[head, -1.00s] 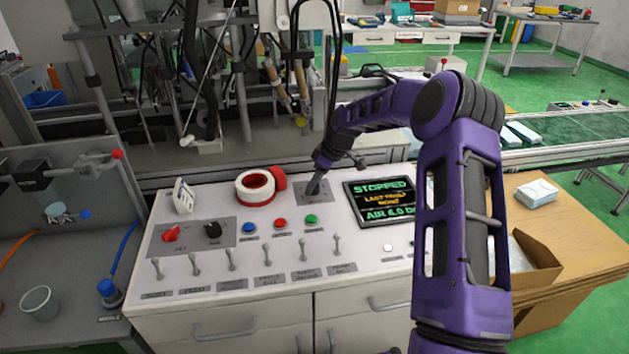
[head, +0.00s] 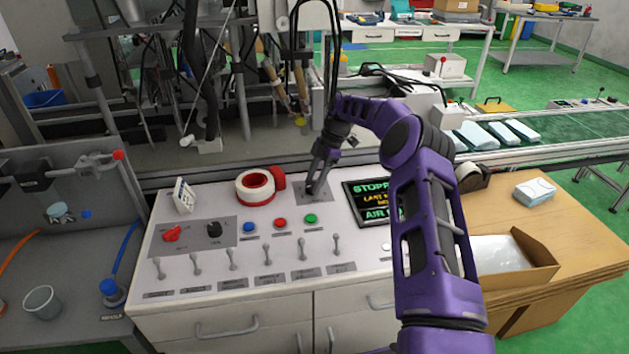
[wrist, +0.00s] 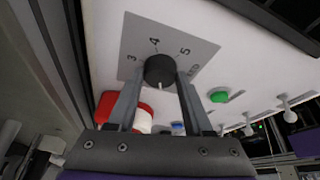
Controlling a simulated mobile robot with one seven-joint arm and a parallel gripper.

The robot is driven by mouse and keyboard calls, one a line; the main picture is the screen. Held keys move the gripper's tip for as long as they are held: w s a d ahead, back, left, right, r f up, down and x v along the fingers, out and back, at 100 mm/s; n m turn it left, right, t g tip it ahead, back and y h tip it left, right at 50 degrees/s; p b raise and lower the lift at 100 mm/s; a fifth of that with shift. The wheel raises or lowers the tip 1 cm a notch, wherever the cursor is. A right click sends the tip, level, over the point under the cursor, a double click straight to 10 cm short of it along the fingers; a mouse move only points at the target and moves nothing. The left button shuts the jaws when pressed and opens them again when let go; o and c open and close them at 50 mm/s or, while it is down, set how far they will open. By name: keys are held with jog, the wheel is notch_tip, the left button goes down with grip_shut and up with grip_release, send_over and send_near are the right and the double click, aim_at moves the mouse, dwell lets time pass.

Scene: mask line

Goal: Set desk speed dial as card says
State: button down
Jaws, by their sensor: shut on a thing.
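The speed dial, a round black knob (wrist: 159,68), sits on a grey plate (wrist: 197,52) marked 3, 4 and 5 in the wrist view. My gripper (wrist: 160,88) is shut on the knob, one finger on each side. A short pale mark shows on the knob's near side; which number it is set to I cannot tell. In the head view my gripper (head: 312,187) reaches down to the plate (head: 327,194) and mostly hides the knob. A small white card (head: 184,196) stands at the desk's back left; its writing is too small to read.
A tape roll (head: 255,187) lies left of the plate. Blue, red and green buttons (head: 311,219) and several upright toggles (head: 302,248) stand in front. A red knob (head: 172,233) and a black knob (head: 214,229) are at left. My arm partly covers the screen (head: 368,200).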

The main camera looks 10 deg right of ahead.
jog(key=shift+n, duration=0.6)
jog(key=shift+n+g, duration=0.3)
jog(key=shift+c, duration=1.5)
grip_release()
jog(key=p+v, duration=0.1)
jog(key=v, duration=0.6)
jog(key=shift+r+p, duration=0.15)
jog(key=shift+p, duration=0.15)
